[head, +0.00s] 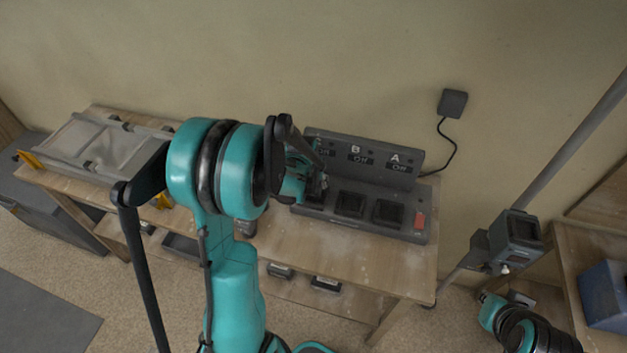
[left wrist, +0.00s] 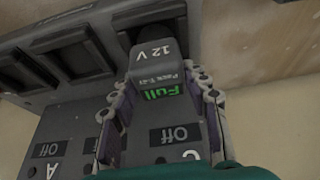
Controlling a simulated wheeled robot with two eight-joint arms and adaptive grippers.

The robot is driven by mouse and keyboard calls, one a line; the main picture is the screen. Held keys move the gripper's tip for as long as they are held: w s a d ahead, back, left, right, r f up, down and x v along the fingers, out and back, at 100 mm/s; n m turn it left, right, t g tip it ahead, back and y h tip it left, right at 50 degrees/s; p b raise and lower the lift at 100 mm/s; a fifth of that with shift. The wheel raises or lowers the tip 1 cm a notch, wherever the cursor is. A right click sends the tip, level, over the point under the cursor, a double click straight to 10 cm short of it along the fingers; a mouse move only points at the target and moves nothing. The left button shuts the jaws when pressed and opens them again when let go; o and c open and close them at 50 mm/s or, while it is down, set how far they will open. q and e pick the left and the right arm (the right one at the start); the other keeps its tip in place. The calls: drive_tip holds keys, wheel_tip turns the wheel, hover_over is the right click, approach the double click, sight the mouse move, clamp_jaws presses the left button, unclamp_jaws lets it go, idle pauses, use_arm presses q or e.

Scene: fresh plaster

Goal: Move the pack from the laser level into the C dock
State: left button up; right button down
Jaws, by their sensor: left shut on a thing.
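The pack (left wrist: 152,60) is a dark grey block marked "12 V" and "Full" in green. My left gripper (left wrist: 162,102) is shut on it, with a finger on each side. The pack's far end is at the C dock (left wrist: 190,12); I cannot tell how deep it sits. The C display reads "Off". In the head view my left gripper (head: 316,178) is at the left end of the dock station (head: 375,222), and my arm hides part of it. The laser level (head: 520,232) is on a pole at the right. My right gripper (head: 503,308) is just below it, its jaws unclear.
The B dock (head: 350,204) and A dock (head: 388,212) look empty, and their displays read "Off". A red part (head: 420,220) is at the station's right end. The workbench (head: 385,265) has clear space in front. A blue bin (head: 606,292) stands on a right-hand shelf.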

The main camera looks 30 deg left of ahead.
use_arm(q)
drive_tip(key=shift+f+b, duration=0.3)
drive_tip(key=shift+f, duration=0.1)
drive_tip(key=o, duration=1.1)
drive_tip(key=shift+o, duration=0.2)
drive_tip(key=shift+r, duration=0.1)
drive_tip(key=a+p+v, duration=0.1)
drive_tip(key=p+v, duration=0.6)
drive_tip(key=v, duration=0.4)
drive_tip(key=shift+d+p, duration=0.3)
drive_tip(key=shift+d, duration=0.2)
drive_tip(key=s+d+f+m+t+b, duration=0.1)
drive_tip(key=s+d+f+b, duration=0.3)
drive_tip(key=s+d+b, duration=0.3)
drive_tip(key=s+d+f+m+t+h+b, duration=0.1)
drive_tip(key=s+d+f+b, duration=0.4)
drive_tip(key=b, duration=0.8)
drive_tip(key=s+d, duration=0.2)
drive_tip(key=shift+s+d+m+t, duration=0.25)
drive_tip(key=shift+s+m+t, duration=0.15)
